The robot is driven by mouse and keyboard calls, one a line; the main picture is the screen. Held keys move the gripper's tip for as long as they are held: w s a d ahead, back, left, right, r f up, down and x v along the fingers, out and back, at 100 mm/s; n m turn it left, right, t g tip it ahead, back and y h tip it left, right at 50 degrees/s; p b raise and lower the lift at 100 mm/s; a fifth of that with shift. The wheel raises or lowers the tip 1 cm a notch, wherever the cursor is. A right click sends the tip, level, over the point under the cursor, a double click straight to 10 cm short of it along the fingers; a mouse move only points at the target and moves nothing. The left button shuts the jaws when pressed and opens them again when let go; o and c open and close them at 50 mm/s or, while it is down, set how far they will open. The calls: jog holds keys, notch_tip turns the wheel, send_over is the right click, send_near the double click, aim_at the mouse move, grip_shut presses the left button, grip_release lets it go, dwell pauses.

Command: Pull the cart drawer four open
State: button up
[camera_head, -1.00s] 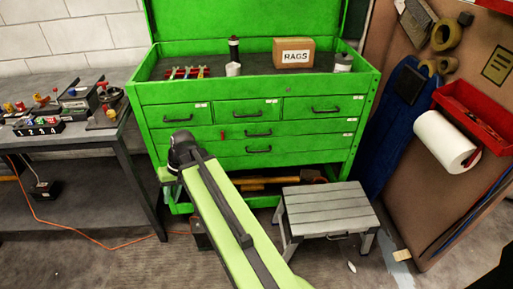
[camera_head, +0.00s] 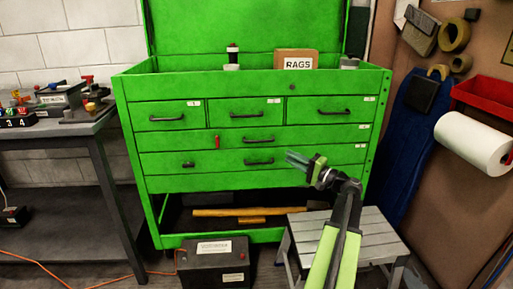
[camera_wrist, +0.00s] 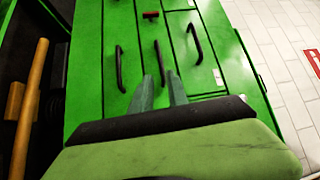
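The green tool cart (camera_head: 252,86) has three drawers in its top row and two full-width drawers below. The wide middle drawer (camera_head: 310,136), likely drawer four, is shut. My gripper (camera_head: 297,160) is in front of the bottom drawer (camera_head: 225,159), right of the handles. In the wrist view my gripper (camera_wrist: 160,80) has two parted fingers with nothing between them. The middle drawer's handle (camera_wrist: 158,62) lies just beyond the fingertips, apart from them. Label numbers are too small to read.
A grey step stool (camera_head: 375,232) stands at the front right, under my arm. A black box (camera_head: 215,262) stands on the floor before the cart. Wooden-handled tools (camera_head: 240,212) lie on the lower shelf. A workbench (camera_head: 60,131) is at left, a brown panel (camera_head: 450,210) at right.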

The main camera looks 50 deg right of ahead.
aim_at(258, 141)
jog(key=w, duration=0.5)
jog(key=w+a+r+p, duration=0.1)
jog(key=w, duration=0.4)
jog(key=w+r+p, duration=0.1)
jog(key=w, duration=0.5)
jog(key=shift+w+a, duration=0.1)
jog(key=shift+a, duration=0.2)
grip_shut()
dwell(0.4)
